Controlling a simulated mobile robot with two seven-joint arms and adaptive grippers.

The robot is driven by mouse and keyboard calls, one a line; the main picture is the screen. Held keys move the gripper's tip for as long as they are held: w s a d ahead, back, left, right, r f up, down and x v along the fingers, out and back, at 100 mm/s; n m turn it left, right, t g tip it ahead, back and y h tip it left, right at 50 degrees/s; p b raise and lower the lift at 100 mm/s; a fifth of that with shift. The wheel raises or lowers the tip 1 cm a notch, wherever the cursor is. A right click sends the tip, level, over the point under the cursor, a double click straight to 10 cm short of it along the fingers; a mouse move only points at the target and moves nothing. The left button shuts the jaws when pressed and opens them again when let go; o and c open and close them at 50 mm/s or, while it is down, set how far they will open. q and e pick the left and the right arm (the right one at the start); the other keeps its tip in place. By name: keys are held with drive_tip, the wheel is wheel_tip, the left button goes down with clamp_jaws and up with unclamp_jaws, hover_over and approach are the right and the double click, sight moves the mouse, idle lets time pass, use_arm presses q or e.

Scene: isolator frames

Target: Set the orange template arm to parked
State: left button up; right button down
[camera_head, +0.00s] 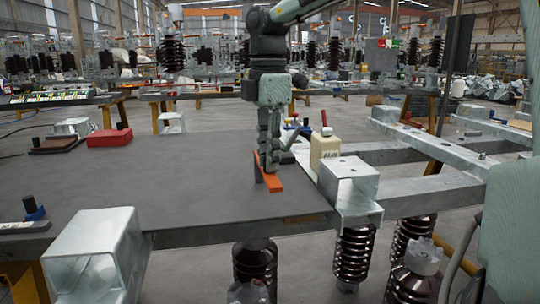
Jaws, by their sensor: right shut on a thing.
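The orange template arm (270,184) is a flat orange bar above the right part of the dark work table (190,190). It points towards the table's front right, and its far end is hidden behind my fingers. My right gripper (269,165) reaches down from the top of the picture and is shut on the orange template arm. I cannot tell what the arm is mounted on. My left gripper is not in view.
A cream bottle (325,152) stands just right of my gripper. A galvanised box bracket (348,185) sits at the table's right edge, and another (98,255) at the front left. A red box (110,138) lies at the back left. The table's middle is clear.

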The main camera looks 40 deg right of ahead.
drive_tip(key=c, duration=1.4)
unclamp_jaws()
wheel_tip(320, 180, up, 12)
drive_tip(key=shift+r, duration=0.1)
